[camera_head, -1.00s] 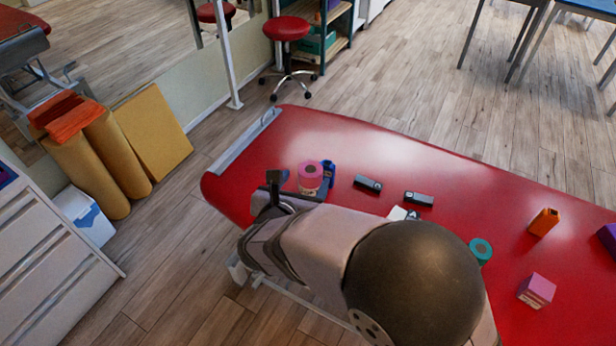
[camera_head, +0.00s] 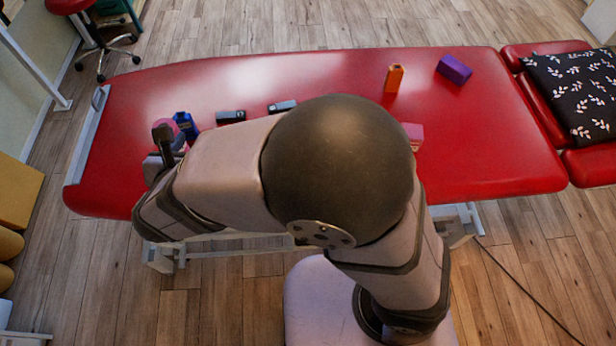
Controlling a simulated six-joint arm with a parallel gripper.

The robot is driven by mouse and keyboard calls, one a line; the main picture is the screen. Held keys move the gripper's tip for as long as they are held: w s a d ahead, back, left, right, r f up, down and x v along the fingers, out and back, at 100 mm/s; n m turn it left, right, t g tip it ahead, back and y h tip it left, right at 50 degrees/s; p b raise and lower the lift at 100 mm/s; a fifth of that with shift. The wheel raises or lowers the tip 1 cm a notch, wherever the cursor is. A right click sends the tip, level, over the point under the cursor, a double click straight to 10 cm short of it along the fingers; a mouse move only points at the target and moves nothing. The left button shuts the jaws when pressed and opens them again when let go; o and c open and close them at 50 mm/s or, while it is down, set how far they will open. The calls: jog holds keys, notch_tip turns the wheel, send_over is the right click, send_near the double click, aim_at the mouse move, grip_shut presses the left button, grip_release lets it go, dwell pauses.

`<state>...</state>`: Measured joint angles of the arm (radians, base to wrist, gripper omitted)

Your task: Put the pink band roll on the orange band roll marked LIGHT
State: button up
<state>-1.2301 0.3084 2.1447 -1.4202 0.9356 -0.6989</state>
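My gripper (camera_head: 164,135) is at the roll's near left side in this view. Its fingers are dark and small, and I cannot tell whether they are open, shut or touching the roll.
A blue object (camera_head: 186,127) stands right of the pink roll. Two dark grey items (camera_head: 231,116) (camera_head: 283,106) lie farther right. An orange upright object (camera_head: 394,78), a purple block (camera_head: 454,69) and a pink block (camera_head: 413,134) are on the right half. A patterned cushion (camera_head: 575,92) lies far right.

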jog(key=d+f+m+g+h, duration=0.25)
jog(key=d+m, duration=0.45)
jog(key=d, duration=0.5)
jog(key=d+f+m+g+h, duration=0.2)
jog(key=d+f+m+g, duration=0.15)
jog(key=d+m, duration=0.55)
jog(key=s+d+f+m+g+y, duration=0.2)
jog(key=s+d+m+g+y, duration=0.2)
jog(key=s+d+m, duration=0.6)
jog(key=d+m+g, duration=0.1)
jog(key=m, duration=0.7)
jog(key=shift+s+d+f+g, duration=0.15)
jog(key=shift+s+d+g, duration=0.05)
jog(key=shift+s+g, duration=0.1)
jog(key=shift+y, duration=0.25)
notch_tip(320, 180, up, 6)
jog(key=p, duration=0.5)
jog(key=shift+f, duration=0.25)
